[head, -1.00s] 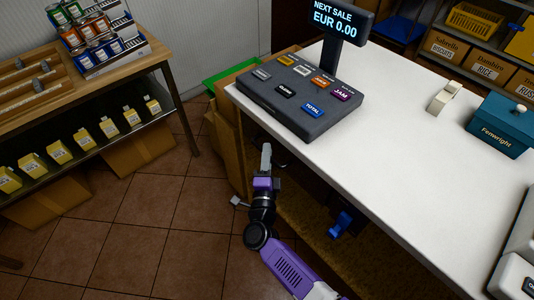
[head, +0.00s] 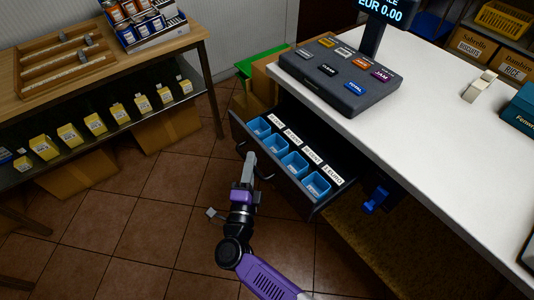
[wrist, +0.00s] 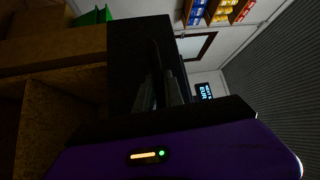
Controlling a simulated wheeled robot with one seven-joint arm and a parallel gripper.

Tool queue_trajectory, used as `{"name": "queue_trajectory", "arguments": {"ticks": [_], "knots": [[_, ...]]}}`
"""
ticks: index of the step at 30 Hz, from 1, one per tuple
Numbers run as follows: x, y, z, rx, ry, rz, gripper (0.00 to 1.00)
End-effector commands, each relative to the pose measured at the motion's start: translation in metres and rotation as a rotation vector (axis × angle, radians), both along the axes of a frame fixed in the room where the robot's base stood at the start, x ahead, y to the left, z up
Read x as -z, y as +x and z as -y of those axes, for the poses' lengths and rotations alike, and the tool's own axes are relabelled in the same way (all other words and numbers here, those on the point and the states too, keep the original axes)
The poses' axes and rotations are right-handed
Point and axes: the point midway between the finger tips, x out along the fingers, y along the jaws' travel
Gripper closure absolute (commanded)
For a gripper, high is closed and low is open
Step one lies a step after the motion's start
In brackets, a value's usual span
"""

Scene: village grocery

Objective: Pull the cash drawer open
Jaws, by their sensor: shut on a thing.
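The cash drawer (head: 318,208) stands pulled out from under the white counter in the head view. It is dark, with a row of blue coin cups (head: 292,162) and white labels behind them. My gripper (head: 249,160) is at the drawer's front, shut on the drawer handle (head: 262,173); the exact grip is partly hidden by the fingers. In the wrist view the dark drawer front (wrist: 125,50) fills the middle, with the fingers (wrist: 160,92) against it in shadow.
The counter (head: 430,115) carries the till keypad (head: 345,75) and a tape dispenser (head: 480,87). A wooden shelf unit (head: 110,60) with yellow-labelled goods stands at the left. Cardboard boxes (head: 265,80) stand by the counter's far end. The tiled floor (head: 165,220) between is clear.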

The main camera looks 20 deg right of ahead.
Motion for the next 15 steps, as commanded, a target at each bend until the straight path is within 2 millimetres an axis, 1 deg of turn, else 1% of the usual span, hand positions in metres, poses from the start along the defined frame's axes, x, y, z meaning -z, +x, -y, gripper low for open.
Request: {"name": "queue_trajectory", "arguments": {"ticks": [1, 3, 6, 10, 15], "knots": [[0.003, -0.004, -0.01, -0.002, 0.0, -0.004, 1.0], [0.003, -0.007, -0.02, -0.003, 0.001, -0.002, 1.0], [0.003, -0.011, -0.031, -0.001, 0.0, -0.003, 1.0], [0.003, -0.014, -0.039, 0.001, 0.0, -0.003, 1.0], [0.002, -0.015, -0.044, 0.002, 0.001, -0.003, 1.0]]}}
